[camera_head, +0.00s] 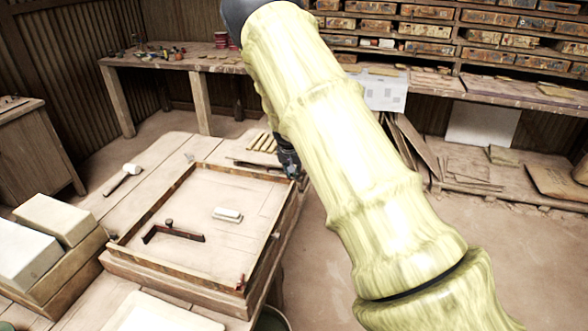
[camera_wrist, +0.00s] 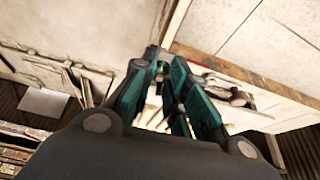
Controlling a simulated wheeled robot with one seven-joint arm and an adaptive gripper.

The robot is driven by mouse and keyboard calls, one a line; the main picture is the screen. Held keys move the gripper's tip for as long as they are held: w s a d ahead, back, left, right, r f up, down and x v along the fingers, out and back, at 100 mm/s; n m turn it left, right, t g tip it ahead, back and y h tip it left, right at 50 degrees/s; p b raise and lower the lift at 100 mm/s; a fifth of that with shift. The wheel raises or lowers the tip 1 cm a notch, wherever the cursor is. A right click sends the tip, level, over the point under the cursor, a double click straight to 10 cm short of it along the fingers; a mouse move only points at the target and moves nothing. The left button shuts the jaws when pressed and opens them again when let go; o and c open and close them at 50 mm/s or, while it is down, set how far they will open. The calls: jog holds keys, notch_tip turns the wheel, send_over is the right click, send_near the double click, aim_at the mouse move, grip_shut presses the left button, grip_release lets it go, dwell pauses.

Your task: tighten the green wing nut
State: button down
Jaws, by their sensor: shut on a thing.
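My gripper (camera_head: 291,168) reaches down to the far right corner of the wooden tile frame (camera_head: 280,214); my arm covers part of it. In the wrist view, the two teal-and-black fingers of my gripper (camera_wrist: 161,72) are close together at the frame's corner. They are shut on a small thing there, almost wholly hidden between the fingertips. It fits the green wing nut by its place, but its wings and their angle cannot be made out.
Inside the frame lie a white block (camera_head: 227,215) and a dark angle bracket (camera_head: 172,235). A mallet (camera_head: 123,179) lies on the table to the left. Large pale blocks (camera_head: 57,218) stand at the left front. The floor right of the table is clear.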

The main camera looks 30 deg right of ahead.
jog(key=m, duration=0.2)
jog(key=m+g, duration=0.1)
jog(key=m, duration=0.1)
jog(key=shift+w+a+g+h, duration=0.1)
jog(key=shift+w+g+h, duration=0.1)
jog(key=shift+g+h, duration=0.15)
jog(key=c, duration=2.2)
grip_release()
jog(key=shift+m+g, duration=0.55)
jog(key=shift+m, duration=1.25)
jog(key=shift+o, duration=0.4)
jog(key=o, duration=0.7)
jog(key=shift+r, duration=0.1)
jog(key=v, duration=1.1)
jog(key=shift+a+r, duration=0.25)
jog(key=shift+a, duration=0.1)
